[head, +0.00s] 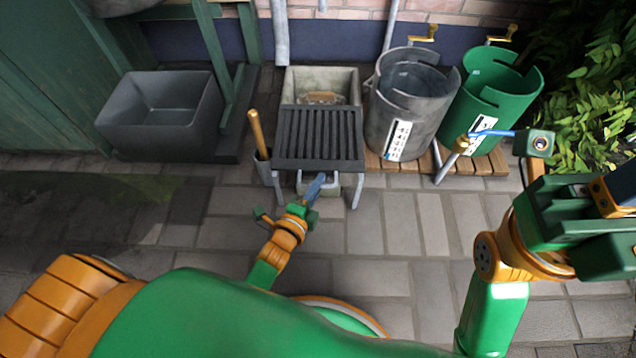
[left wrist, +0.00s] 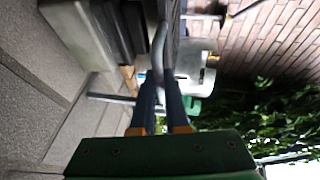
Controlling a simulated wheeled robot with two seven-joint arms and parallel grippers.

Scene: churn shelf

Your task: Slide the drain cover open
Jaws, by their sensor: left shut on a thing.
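The drain cover is a dark slatted grate (head: 318,138) lying over the front part of a pale concrete basin (head: 335,80); the back of the basin is uncovered. A grey handle bar shows below the cover's front edge, and it also shows in the left wrist view (left wrist: 158,50). My left gripper (head: 316,186) is at the cover's front, shut on this handle bar. In the left wrist view, the gripper's blue fingers (left wrist: 158,100) lie either side of the bar. My right gripper (head: 480,134) is by the green churn's brass spout; its finger gap is unclear.
A grey metal churn (head: 408,112) and a green churn (head: 492,97) stand on a wooden pallet (head: 425,166) to the right. A dark empty trough (head: 160,115) is at the left. A gold-handled tool (head: 257,130) stands beside the cover. The paving in front is clear.

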